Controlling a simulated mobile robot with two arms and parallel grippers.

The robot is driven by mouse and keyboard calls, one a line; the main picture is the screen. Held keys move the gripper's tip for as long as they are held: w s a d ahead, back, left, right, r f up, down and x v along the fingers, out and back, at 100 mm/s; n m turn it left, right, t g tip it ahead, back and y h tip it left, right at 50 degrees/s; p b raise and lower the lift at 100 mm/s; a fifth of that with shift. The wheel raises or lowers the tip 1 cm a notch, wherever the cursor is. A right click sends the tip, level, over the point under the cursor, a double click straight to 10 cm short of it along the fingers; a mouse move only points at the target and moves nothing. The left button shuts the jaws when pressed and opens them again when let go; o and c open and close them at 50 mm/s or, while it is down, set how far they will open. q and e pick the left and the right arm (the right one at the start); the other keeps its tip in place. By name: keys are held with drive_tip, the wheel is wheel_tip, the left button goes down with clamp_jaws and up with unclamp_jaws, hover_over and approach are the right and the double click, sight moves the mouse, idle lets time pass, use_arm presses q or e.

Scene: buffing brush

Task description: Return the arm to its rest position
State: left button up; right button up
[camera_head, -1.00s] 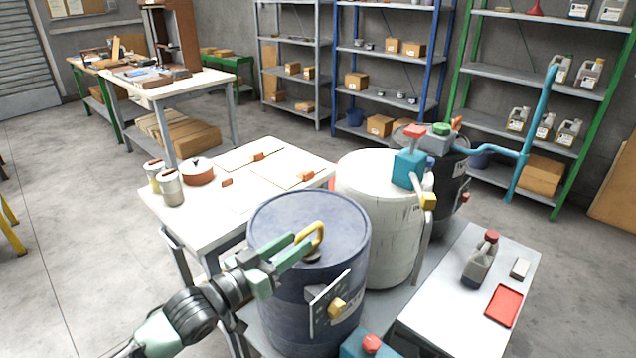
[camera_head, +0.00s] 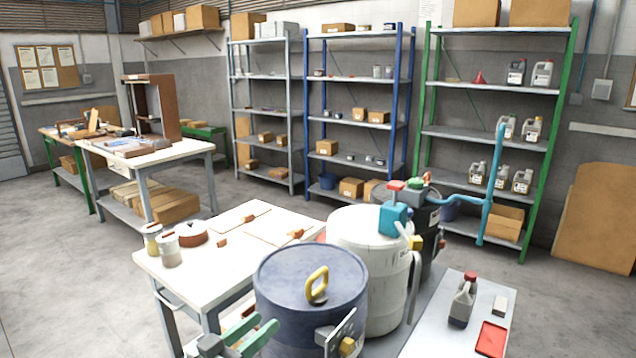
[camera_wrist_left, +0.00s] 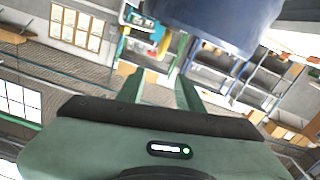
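My left gripper (camera_head: 265,322) is at the bottom of the head view, low in front of the left side of the blue drum (camera_head: 310,290). Its two green fingers are apart with nothing between them. They also show spread and empty in the left wrist view (camera_wrist_left: 160,78). The drum's underside or side (camera_wrist_left: 220,22) fills the top of the wrist view. Most of my left arm is below the head view. My right gripper is not in view.
A white table (camera_head: 160,270) with jars and a brown pot stands left of the drum. A white drum (camera_head: 368,262) and a dark drum stand behind it. A side bench (camera_head: 440,335) holds a grey bottle and red tray. Open floor lies at left.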

use_arm(q)
drive_tip(key=w+a+f+n+y, duration=0.1)
drive_tip(key=a+f+y, duration=0.25)
drive_tip(key=f, duration=0.55)
drive_tip(key=a+f+n+y, duration=0.15)
drive_tip(key=a+f, duration=0.25)
drive_tip(key=f, duration=0.5)
drive_tip(key=s+a+f+g+y, duration=0.25)
drive_tip(key=s+f, duration=0.25)
drive_tip(key=f, duration=0.6)
drive_tip(key=s+a+f+g+y, duration=0.15)
drive_tip(key=s+a+f, duration=0.25)
drive_tip(key=f, duration=0.7)
drive_tip(key=s+a+f+g+y, duration=0.1)
drive_tip(key=s+f+g, duration=0.4)
drive_tip(key=s+f, duration=1.3)
drive_tip(key=s+d+f+g, duration=0.1)
drive_tip(key=s+f+g, duration=0.1)
drive_tip(key=s, duration=1)
drive_tip(key=s+d+f+g, duration=0.1)
drive_tip(key=s+f+g, duration=0.1)
drive_tip(key=s, duration=1.1)
drive_tip(key=shift+s+d+f+g+y, duration=0.2)
drive_tip(key=shift+d+f+g+y, duration=0.15)
drive_tip(key=shift+f, duration=0.2)
